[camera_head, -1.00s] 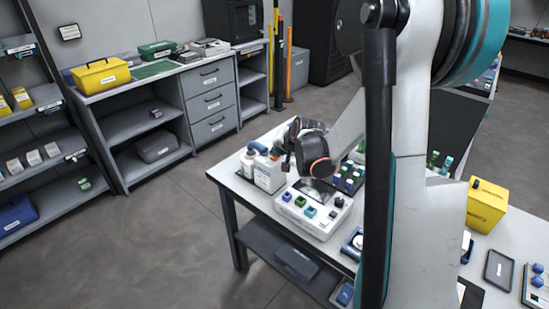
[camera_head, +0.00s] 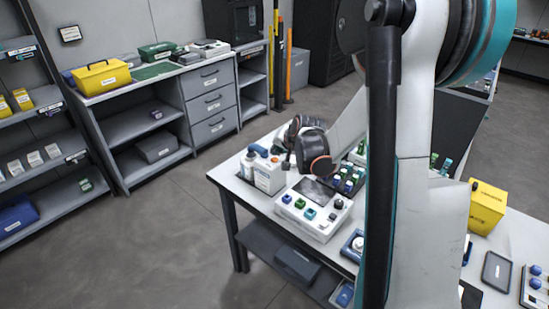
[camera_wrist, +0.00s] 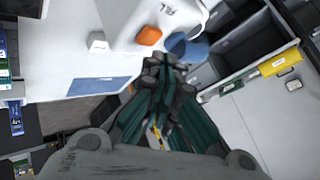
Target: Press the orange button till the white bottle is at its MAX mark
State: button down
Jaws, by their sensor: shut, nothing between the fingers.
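The white dispenser (camera_head: 268,176) stands at the far left corner of the workbench. The white bottle (camera_head: 248,164) stands at the dispenser's left side under a blue part (camera_head: 258,150). The blue part also shows in the wrist view (camera_wrist: 187,48). The bottle's level and MAX mark are too small to read. My gripper (camera_wrist: 168,72) is shut and empty, close to the button and the blue part. Whether it touches either, I cannot tell.
A white console (camera_head: 313,224) with coloured buttons stands just right of the dispenser. A rack of small bottles (camera_head: 348,181) is behind it. A yellow box (camera_head: 488,207) stands at the right of the bench. The floor left of the bench is clear.

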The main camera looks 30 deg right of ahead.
aim_at(277, 158)
jog(key=shift+r, duration=0.1)
jog(key=shift+r+p, duration=1.7)
jog(key=shift+r, duration=0.75)
